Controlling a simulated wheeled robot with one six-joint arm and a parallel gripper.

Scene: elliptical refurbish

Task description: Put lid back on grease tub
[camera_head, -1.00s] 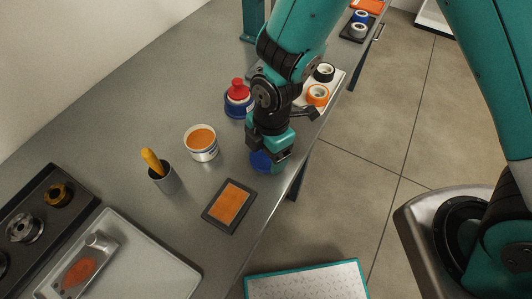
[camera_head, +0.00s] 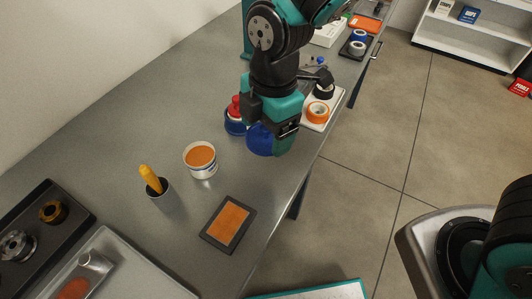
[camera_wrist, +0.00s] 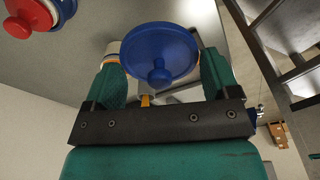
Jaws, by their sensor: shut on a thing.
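My gripper (camera_head: 267,143) is shut on the blue lid (camera_head: 260,140), which appears raised above the bench. In the wrist view the round blue lid (camera_wrist: 160,52) with its knob sits between the green fingers of my gripper (camera_wrist: 162,82). The lid hides most of the tub there; only a pale edge (camera_wrist: 112,52) shows behind it.
A blue container with a red top (camera_head: 235,115) stands close behind the lid. A white tray with tape rolls (camera_head: 318,112) lies to the right. A grey cup with a yellow-handled tool (camera_head: 158,187) and an orange pad (camera_head: 229,223) are nearer. Bare bench lies between tub and pad.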

